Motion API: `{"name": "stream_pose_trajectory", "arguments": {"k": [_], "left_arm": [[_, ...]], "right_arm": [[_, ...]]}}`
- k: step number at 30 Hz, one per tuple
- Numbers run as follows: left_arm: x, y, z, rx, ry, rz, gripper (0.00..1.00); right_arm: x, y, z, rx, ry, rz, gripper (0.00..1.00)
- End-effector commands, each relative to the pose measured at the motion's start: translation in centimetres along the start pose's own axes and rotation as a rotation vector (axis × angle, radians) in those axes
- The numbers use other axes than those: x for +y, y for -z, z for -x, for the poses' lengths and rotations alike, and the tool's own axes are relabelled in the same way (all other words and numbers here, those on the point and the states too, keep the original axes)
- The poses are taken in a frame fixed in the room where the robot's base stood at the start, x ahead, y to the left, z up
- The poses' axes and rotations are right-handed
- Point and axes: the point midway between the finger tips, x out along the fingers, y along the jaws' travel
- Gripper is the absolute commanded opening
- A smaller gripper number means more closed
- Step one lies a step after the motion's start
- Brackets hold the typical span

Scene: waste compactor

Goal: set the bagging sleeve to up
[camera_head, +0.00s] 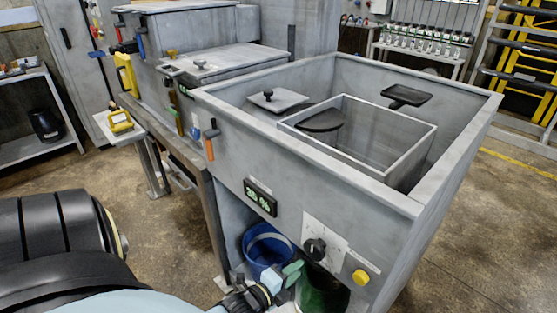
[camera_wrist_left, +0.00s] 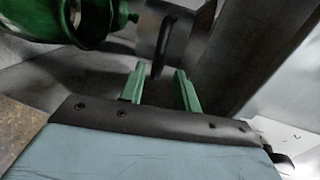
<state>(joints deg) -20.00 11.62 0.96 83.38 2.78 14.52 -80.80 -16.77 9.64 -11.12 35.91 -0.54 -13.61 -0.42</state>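My left gripper (camera_head: 291,272) is low at the front of the grey compactor (camera_head: 235,150), by the opening below its front panel. In the left wrist view its two green fingers (camera_wrist_left: 159,74) are apart, with nothing between their tips. Beyond the tips is a short grey cylindrical part (camera_wrist_left: 172,32) with a dark strip; it may be the bagging sleeve, but I cannot tell for sure. A green rounded body (camera_wrist_left: 45,18) is to its left. In the head view a green container (camera_head: 322,290) stands in the opening. My right gripper is not in view.
A blue bucket (camera_head: 267,250) stands in the opening, close to the gripper. Above are a black knob (camera_head: 315,248), a yellow button (camera_head: 361,276) and a green display (camera_head: 261,197). An orange-handled lever (camera_head: 210,142) hangs on the front. The floor at right is clear.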

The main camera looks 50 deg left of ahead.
Motion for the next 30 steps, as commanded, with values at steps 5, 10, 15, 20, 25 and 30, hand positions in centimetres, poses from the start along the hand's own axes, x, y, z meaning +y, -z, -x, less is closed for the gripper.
{"name": "stream_pose_trajectory", "arguments": {"k": [5, 10, 15, 20, 25, 30], "left_arm": [[-0.2, 0.0, 3.8, -0.001, -0.001, -0.001, 0.32], [-0.1, -0.1, 5.7, -0.001, 0.002, 0.000, 0.32], [-0.1, -0.1, 6.3, -0.001, 0.003, 0.000, 0.32], [-0.1, -0.1, 6.3, -0.001, 0.003, 0.000, 0.32], [1.0, 0.0, 6.3, -0.002, -0.027, 0.030, 0.15], [9.2, 0.8, 7.6, -0.042, -0.255, 0.276, 0.00]], "right_arm": [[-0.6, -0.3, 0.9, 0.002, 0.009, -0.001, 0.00], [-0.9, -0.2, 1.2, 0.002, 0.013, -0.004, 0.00], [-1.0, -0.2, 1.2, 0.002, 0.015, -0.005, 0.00], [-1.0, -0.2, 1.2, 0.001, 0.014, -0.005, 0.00], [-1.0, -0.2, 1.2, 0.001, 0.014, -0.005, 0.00], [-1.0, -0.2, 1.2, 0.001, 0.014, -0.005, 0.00]]}}
